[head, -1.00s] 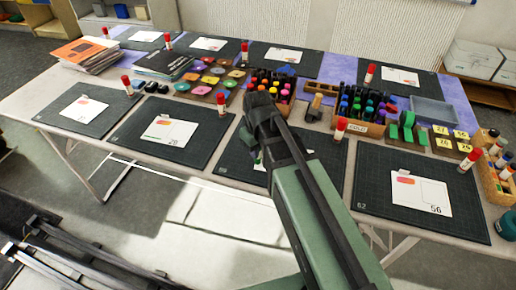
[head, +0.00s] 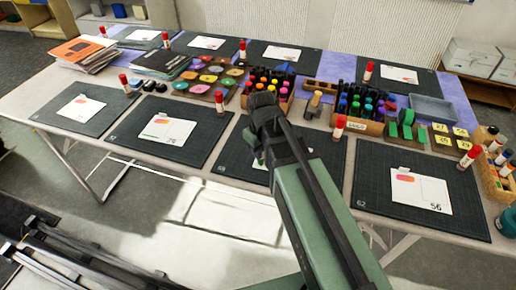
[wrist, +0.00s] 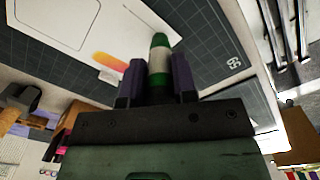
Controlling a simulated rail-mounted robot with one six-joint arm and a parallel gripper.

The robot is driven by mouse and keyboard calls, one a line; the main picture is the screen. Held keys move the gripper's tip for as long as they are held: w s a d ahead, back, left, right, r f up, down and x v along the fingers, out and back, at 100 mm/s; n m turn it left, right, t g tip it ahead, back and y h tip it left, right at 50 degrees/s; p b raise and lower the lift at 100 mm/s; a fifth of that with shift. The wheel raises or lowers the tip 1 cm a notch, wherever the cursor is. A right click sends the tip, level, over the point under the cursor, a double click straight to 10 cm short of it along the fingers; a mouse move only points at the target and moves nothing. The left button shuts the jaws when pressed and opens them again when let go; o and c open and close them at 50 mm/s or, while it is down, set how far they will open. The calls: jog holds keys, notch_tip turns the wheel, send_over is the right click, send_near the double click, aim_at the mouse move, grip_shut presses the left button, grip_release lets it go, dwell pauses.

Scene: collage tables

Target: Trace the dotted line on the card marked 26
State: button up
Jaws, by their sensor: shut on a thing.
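My gripper (wrist: 159,78) is shut on a marker (wrist: 160,57) with a white body and green bands and a green end. In the wrist view it is over a white card (wrist: 112,22) with a rounded outline and an orange-to-pink patch. No number on that card shows, and I cannot make out a dotted line. I cannot tell whether the marker touches the card. In the head view my arm covers most of this middle card (head: 260,175). Another card (head: 166,129) to the left has a number too small to read surely.
The card marked 56 (head: 421,190) lies on the dark mat (head: 375,215) at right. Red-capped glue sticks (head: 339,126) stand near the mats.

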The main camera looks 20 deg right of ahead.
jog(key=shift+s+d, duration=0.1)
jog(key=shift+d, duration=0.05)
jog(key=shift+s+d+f, duration=0.1)
jog(key=shift+s+d, duration=0.2)
jog(key=shift+d, duration=0.2)
jog(key=shift+d, duration=0.1)
jog(key=shift+s+d, duration=0.3)
jog(key=shift+d, duration=0.25)
jog(key=shift+s+d, duration=0.4)
jog(key=shift+d, duration=0.2)
jog(key=shift+s+d, duration=0.35)
jog(key=shift+d, duration=0.4)
